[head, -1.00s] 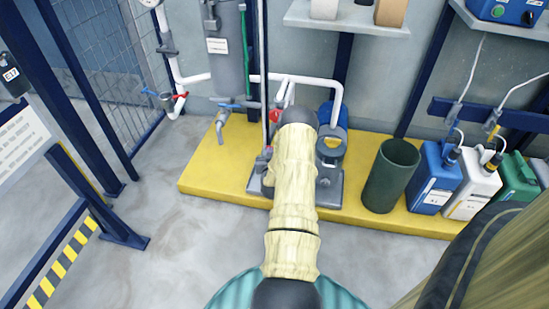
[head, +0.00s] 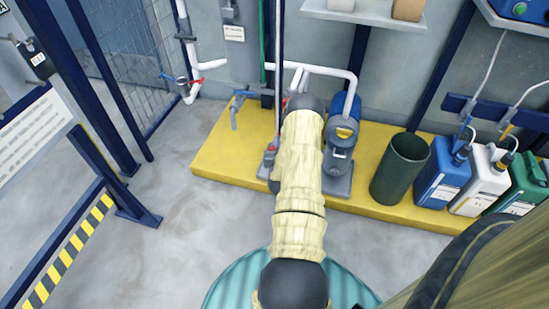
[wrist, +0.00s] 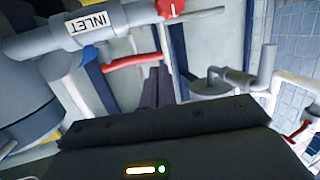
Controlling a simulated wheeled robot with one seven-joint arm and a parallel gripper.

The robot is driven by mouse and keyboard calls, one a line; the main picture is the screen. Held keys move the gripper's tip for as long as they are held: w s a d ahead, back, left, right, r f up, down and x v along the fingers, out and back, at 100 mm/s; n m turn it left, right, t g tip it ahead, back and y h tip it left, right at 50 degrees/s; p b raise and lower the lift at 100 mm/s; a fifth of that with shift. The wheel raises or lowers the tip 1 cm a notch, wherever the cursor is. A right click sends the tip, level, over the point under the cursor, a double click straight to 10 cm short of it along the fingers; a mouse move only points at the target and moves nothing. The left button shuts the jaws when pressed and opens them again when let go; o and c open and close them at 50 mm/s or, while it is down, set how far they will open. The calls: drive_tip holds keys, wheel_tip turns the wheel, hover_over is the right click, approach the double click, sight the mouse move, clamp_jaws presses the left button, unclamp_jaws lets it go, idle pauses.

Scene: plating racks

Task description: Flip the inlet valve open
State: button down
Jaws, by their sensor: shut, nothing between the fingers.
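In the wrist view, a grey pipe (wrist: 50,38) bears a white INLET label (wrist: 97,22), which appears upside down. A red lever (wrist: 132,62) lies close to this pipe, and a red tag or knob (wrist: 170,8) sits at the top edge. I cannot tell for sure which of these belongs to the inlet valve. My gripper (wrist: 156,75) is shut and empty, its dark narrow fingers pointing towards the red lever. I cannot tell whether they touch it. In the head view my own arm hides the gripper and that piping.
A blue pump (head: 341,132) stands on the yellow platform (head: 222,160), with a dark green bin (head: 400,168) to its right. White piping (head: 330,72) runs above the pump. Another red handle (wrist: 298,130) shows at the wrist view's right. The grey floor (head: 160,255) at left is clear.

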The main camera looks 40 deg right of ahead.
drive_tip(key=s+a+r+p, duration=0.1)
drive_tip(key=s+a+p, duration=0.2)
drive_tip(key=s+a, duration=0.2)
drive_tip(key=a, duration=0.3)
drive_tip(key=shift+r+p, duration=0.4)
